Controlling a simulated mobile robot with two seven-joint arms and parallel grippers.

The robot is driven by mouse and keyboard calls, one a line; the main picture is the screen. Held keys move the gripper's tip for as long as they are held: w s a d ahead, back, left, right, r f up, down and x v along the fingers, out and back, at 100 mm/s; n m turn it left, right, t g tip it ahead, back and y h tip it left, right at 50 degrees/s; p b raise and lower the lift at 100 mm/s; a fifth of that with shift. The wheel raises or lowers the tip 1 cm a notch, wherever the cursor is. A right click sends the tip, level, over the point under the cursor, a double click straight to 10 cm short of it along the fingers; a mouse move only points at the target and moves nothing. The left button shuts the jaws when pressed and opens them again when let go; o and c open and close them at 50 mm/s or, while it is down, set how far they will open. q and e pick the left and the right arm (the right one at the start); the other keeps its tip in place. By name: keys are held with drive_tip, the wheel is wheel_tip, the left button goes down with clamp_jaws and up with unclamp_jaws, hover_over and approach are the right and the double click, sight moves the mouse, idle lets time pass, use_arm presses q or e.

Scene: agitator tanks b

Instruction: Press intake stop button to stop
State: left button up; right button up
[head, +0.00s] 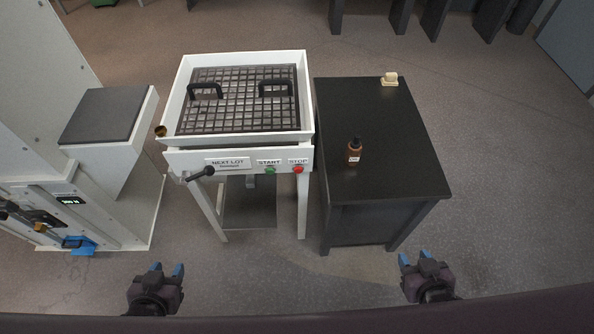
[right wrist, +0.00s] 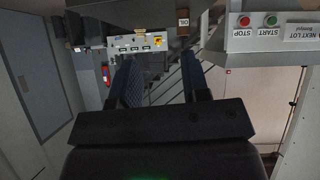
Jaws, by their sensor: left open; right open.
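The red stop button (head: 298,169) is on the front panel of a white station (head: 180,160), under the label STOP. The green start button (head: 270,170) is just left of it. In the right wrist view the panel appears upside down, with the red button (right wrist: 244,21) at the upper right and the green button (right wrist: 271,20) beside it. My left gripper (head: 167,270) is open and empty, low and left of the station. My right gripper (head: 415,258) is open and empty, low and right of the buttons. Neither touches the panel.
A black table (head: 375,125) stands right of the station, bearing a brown bottle (head: 354,152) and a small cream object (head: 390,79). A black handle (head: 202,173) sticks out of the panel's left side. A white machine (head: 75,215) stands at left. Floor before the station is clear.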

idle(0.3)
clamp_jaws()
idle(1.6)
